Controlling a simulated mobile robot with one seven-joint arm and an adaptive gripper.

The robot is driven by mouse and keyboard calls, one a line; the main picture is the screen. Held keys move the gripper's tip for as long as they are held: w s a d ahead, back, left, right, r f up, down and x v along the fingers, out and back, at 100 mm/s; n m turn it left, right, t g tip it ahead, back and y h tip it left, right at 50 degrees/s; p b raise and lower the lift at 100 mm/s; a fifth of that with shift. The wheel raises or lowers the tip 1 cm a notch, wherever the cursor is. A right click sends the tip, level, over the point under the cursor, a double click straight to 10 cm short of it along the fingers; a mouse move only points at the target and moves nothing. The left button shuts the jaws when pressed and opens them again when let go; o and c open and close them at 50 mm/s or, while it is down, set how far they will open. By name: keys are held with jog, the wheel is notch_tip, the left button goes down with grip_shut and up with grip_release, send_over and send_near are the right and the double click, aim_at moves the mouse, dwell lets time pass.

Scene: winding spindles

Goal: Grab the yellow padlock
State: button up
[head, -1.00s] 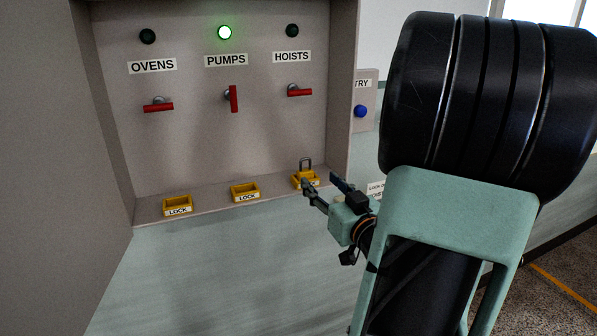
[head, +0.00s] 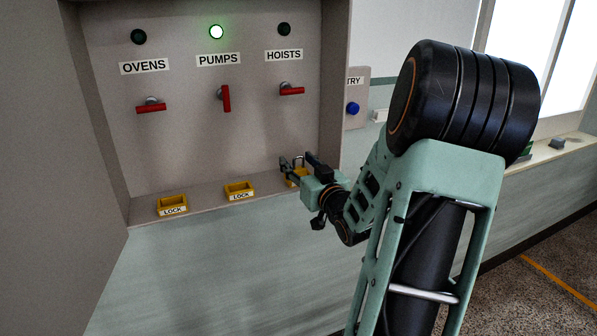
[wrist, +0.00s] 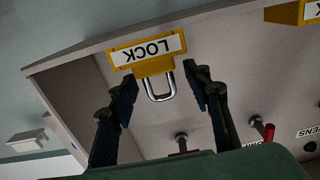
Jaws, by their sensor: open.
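The yellow padlock (wrist: 153,68) sits in the rightmost yellow LOCK holder (wrist: 177,42), with its grey shackle standing up from the shelf. The wrist view is turned over, so the shackle points down there. My gripper (wrist: 160,73) is open, with one dark finger on each side of the padlock and a visible gap to the shackle on both sides. In the head view my gripper (head: 297,163) is at the holder and hides most of the padlock. Whether a finger touches the padlock cannot be told.
Two other yellow LOCK holders, the left one (head: 172,205) and the middle one (head: 239,191), look empty on the shelf. Red handles, such as the PUMPS one (head: 226,98), stick out from the back panel. The cabinet's right side wall (head: 335,100) stands close to my gripper.

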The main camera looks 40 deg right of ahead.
grip_shut()
dwell(0.3)
jog(key=shift+r, duration=0.1)
